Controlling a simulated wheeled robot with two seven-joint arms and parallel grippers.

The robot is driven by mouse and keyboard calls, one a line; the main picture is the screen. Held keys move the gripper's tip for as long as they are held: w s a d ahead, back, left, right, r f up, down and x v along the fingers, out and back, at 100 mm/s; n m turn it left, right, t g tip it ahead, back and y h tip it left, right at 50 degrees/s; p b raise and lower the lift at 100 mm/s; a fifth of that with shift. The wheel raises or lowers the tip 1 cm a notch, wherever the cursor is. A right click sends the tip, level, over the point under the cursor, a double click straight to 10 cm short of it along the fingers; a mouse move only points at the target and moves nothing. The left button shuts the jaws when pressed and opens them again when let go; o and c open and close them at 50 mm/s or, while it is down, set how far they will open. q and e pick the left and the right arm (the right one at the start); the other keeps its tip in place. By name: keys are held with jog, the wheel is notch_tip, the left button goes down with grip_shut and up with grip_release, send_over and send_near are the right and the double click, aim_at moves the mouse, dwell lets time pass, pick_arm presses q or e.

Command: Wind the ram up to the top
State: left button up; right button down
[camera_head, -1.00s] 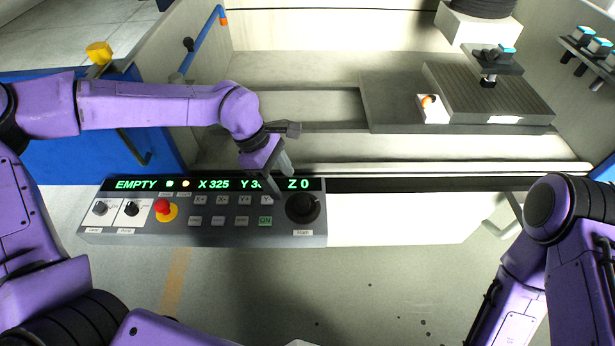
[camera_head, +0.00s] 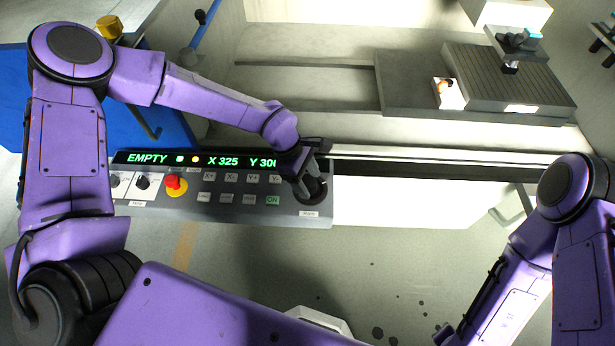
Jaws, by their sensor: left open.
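The black round knob (camera_head: 320,189) sits at the right end of the grey control panel (camera_head: 235,213), above a small white label too blurred to read. My left gripper (camera_head: 308,187) is open and points down at the knob, overlapping its left part. I cannot tell whether the fingers touch it. The green display (camera_head: 215,160) reads EMPTY, X 325 and Y 30-something; my gripper hides the part to the right. I cannot make out the ram for certain.
The panel also has a red button (camera_head: 175,182), dark knobs and several small keys, one marked ON. Behind lies the machine bed with a ribbed plate (camera_head: 500,80) and a small fixture (camera_head: 516,42).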

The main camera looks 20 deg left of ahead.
pick_arm(q)
jog(key=shift+c, duration=0.3)
jog(key=c, duration=1)
